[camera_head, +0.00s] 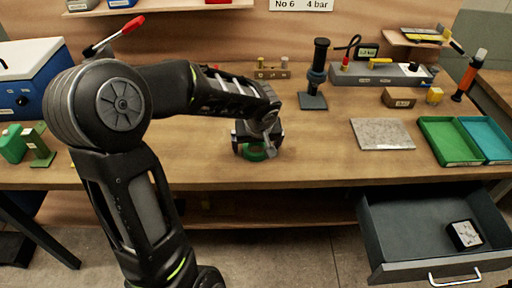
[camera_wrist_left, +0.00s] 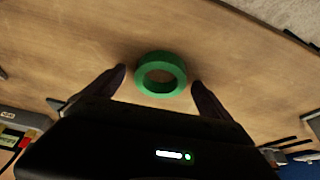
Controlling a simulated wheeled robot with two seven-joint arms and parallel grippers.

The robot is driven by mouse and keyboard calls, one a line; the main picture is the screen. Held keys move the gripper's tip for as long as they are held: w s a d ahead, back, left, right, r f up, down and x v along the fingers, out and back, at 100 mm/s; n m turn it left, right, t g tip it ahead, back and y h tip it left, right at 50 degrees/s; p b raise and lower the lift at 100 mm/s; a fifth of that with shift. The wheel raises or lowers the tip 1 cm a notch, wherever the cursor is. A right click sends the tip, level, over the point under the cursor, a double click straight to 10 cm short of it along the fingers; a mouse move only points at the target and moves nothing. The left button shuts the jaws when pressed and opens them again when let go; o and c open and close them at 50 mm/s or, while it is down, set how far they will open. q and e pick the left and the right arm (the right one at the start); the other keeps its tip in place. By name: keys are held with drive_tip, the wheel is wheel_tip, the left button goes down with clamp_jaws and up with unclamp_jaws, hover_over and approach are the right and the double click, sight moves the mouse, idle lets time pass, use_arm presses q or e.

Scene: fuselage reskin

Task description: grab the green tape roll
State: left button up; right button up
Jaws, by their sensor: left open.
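The green tape roll (camera_head: 254,155) lies flat on the wooden workbench (camera_head: 310,165) near its front edge, partly hidden by my gripper in the head view. In the left wrist view the whole ring of the tape roll (camera_wrist_left: 161,74) shows, with wood visible through its hole. My left gripper (camera_head: 257,150) is over the roll, its fingers apart. In the left wrist view the left gripper's fingertips (camera_wrist_left: 159,76) stand on either side of the roll, with a gap on each side. My right gripper is not in view.
An open drawer (camera_head: 400,215) juts out at the right, holding a small white-topped item (camera_head: 465,235). A stone plate (camera_head: 382,134), a green tray (camera_head: 448,142) and a black stand (camera_head: 314,85) are right of the gripper. A blue box (camera_head: 32,85) stands far left.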

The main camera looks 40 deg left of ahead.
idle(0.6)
use_arm(q)
drive_tip(key=c, duration=1.5)
drive_tip(key=shift+o, duration=0.2)
drive_tip(key=shift+r, duration=0.1)
wheel_tip(320, 180, up, 10)
drive_tip(key=shift+b, duration=0.3)
